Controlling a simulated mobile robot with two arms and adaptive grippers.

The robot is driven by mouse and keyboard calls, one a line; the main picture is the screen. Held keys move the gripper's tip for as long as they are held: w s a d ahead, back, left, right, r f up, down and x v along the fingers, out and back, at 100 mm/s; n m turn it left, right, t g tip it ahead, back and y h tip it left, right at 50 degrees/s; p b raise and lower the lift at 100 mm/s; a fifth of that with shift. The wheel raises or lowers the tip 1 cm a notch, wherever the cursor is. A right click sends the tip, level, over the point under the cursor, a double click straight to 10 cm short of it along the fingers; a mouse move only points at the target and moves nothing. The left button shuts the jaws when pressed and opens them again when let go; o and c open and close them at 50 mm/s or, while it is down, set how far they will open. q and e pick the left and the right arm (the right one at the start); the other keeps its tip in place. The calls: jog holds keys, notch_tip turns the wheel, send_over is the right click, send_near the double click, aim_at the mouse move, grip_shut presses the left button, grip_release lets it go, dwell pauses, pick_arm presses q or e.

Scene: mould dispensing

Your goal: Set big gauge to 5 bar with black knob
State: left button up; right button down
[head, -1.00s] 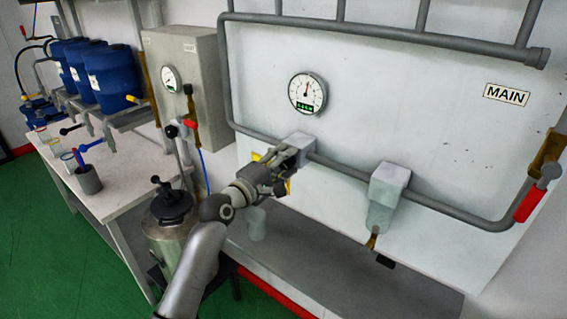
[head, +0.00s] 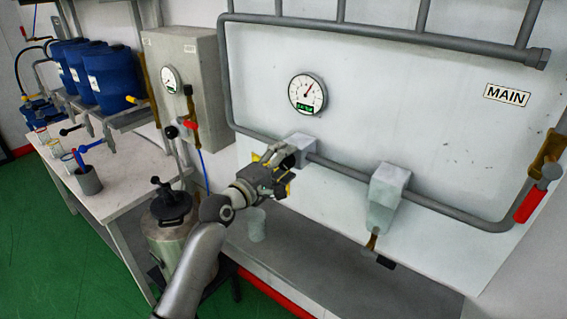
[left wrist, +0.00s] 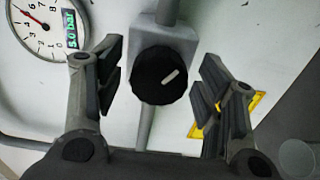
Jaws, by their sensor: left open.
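The big round gauge (head: 307,94) hangs on the white panel in the head view, its needle up and to the right. In the left wrist view the gauge (left wrist: 48,30) is partly cut off, and its green display reads about 5.0 bar. The black knob (left wrist: 158,76) with a white mark sits on a grey block (left wrist: 176,42) on the pipe. My left gripper (head: 281,157) is open in front of that block. In the left wrist view its fingers stand apart on both sides of the knob, with gaps visible. My right gripper is not in view.
Grey pipes (head: 345,174) run along the panel around the block. A second block with an outlet (head: 388,190) is to the right, and a red-handled valve (head: 530,205) is farther right. A smaller gauge (head: 169,78) is on the grey box at left.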

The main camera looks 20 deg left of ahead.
pick_arm(q)
jog(key=shift+s, duration=0.15)
jog(key=v, duration=1.1)
jog(key=shift+s+a, duration=0.15)
jog(key=shift+s, duration=0.2)
notch_tip(320, 180, down, 33)
jog(key=s+a+m+g+y+b, duration=0.2)
jog(key=a+m+g+y, duration=0.1)
jog(key=g+y, duration=0.15)
jog(key=s+f+m+g+b, duration=0.1)
jog(key=s+f+m+g, duration=0.15)
jog(key=s+f, duration=0.65)
jog(key=s+f+m+g, duration=0.25)
jog(key=s+f, duration=0.25)
jog(key=f, duration=0.7)
jog(key=s+d+f+m+g, duration=0.1)
jog(key=s+f+m+g, duration=0.1)
jog(key=s+f, duration=0.4)
jog(key=s+d+f+m+g+y+b, duration=0.1)
jog(key=s+f, duration=0.5)
jog(key=s, duration=1)
jog(key=s+d+f+m+g, duration=0.1)
jog(key=s+f+m+g, duration=0.2)
jog(key=s, duration=0.8)
notch_tip(320, 180, down, 3)
jog(key=shift+s+d+m+y+b, duration=0.2)
jog(key=shift+m+y+b, duration=0.15)
jog(key=shift+m, duration=0.85)
